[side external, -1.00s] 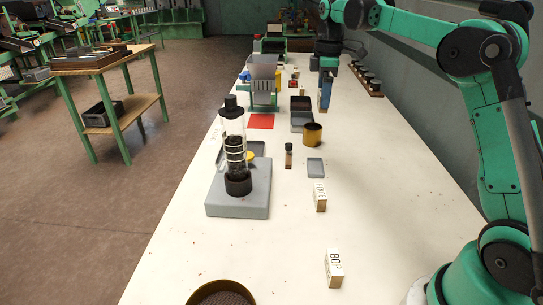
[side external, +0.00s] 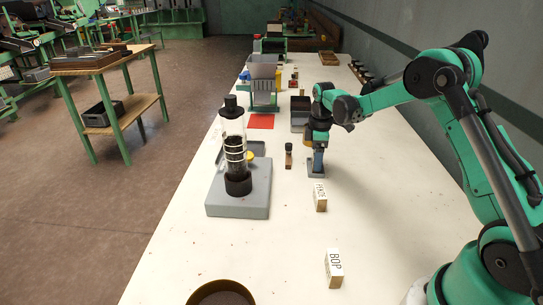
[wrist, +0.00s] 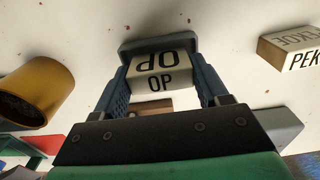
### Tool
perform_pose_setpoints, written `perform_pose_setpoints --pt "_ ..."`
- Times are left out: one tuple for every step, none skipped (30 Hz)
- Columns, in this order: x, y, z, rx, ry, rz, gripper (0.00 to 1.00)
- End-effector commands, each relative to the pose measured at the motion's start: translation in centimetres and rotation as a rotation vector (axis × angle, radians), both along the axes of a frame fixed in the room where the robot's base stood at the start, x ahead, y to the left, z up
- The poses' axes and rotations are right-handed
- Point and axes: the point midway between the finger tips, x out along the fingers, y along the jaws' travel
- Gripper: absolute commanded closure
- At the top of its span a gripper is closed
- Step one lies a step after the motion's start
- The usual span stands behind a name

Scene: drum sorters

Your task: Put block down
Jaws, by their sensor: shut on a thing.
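My gripper (side external: 318,168) is over the small grey tray (side external: 317,176) on the white table. In the wrist view the blue fingers of my gripper (wrist: 162,85) are shut on a pale block (wrist: 160,75) lettered "OP". The grey tray (wrist: 140,45) shows right behind the block in that view. I cannot tell whether the block touches the tray. In the side view the block is mostly hidden by the fingers.
Two lettered blocks stand on the table: the PEKOE block (side external: 320,198) and the BOP block (side external: 334,268). A small dark-topped bottle (side external: 289,156) and a glass column on a grey base (side external: 238,205) are to the left. A yellow cup (wrist: 38,92) is close by.

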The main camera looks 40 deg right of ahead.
Motion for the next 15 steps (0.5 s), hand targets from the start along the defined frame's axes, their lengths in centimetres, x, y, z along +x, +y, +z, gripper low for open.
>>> perform_pose_setpoints --pt "0.0 0.0 0.02 0.0 0.0 0.0 0.82" --pt "0.0 0.0 0.03 0.0 0.0 0.0 0.82" --pt "0.0 0.0 0.04 0.0 0.0 0.0 0.82" --pt "0.0 0.0 0.04 0.0 0.0 0.0 0.82" --pt "0.0 0.0 0.02 0.0 0.0 0.0 0.82" --pt "0.01 -0.01 -0.07 0.0 0.0 0.0 0.82" --pt "0.01 -0.01 -0.16 0.0 0.0 0.0 0.82" --pt "0.0 0.0 -0.25 0.0 0.0 0.0 0.82" --pt "0.0 0.0 -0.28 0.0 0.0 0.0 0.27" --pt "0.0 0.0 -0.26 0.0 0.0 0.0 0.19" --pt "0.0 0.0 -0.25 0.0 0.0 0.0 0.1" --pt "0.0 0.0 -0.25 0.0 0.0 0.0 0.01" --pt "0.0 0.0 -0.25 0.0 0.0 0.0 0.01" --pt "0.0 0.0 -0.25 0.0 0.0 0.0 0.01" --pt "0.01 -0.01 -0.24 0.0 0.0 0.0 0.01"
